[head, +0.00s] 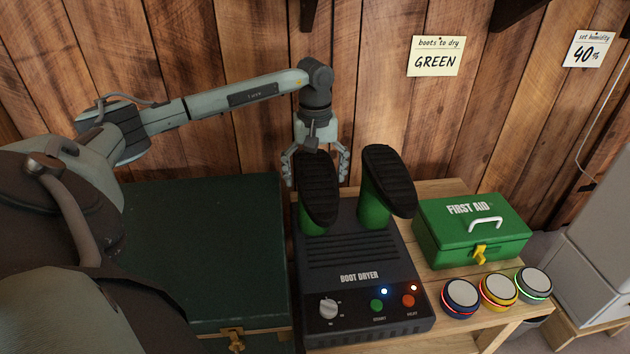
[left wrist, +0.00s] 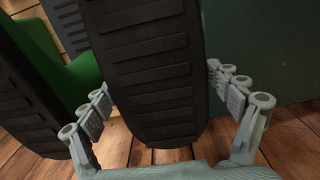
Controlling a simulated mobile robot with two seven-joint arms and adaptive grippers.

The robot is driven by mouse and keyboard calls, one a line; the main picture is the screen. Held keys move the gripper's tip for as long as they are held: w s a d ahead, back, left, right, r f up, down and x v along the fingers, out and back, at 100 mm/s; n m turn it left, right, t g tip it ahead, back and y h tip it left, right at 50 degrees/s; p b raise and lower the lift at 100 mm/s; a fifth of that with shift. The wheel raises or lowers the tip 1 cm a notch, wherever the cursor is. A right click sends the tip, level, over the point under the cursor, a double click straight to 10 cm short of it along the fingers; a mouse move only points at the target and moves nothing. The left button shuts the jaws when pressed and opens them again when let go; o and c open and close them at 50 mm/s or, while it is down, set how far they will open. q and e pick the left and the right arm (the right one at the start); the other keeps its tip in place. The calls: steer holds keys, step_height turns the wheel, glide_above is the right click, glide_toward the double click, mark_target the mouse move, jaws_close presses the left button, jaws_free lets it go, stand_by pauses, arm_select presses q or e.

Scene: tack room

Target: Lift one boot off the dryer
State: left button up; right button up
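Two green boots with black ribbed soles stand upside down on the black boot dryer (head: 352,244): a left boot (head: 317,188) and a right boot (head: 385,185). In the left wrist view the left boot's sole (left wrist: 150,70) lies between the spread fingers (left wrist: 160,95); small gaps seem to show, and contact is not clear. The right boot (left wrist: 30,95) is at the left there. My right gripper is not in view.
A dark green chest (head: 195,255) stands left of the dryer. A green first aid box (head: 470,235) and three round buttons (head: 498,290) are on the wooden bench to its right. The plank wall is close behind, with a "boots to dry GREEN" note (head: 436,56) and a humidity note (head: 588,49).

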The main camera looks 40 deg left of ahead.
arm_select(q)
steer(key=shift+r, duration=0.1)
steer(key=c, duration=1.5)
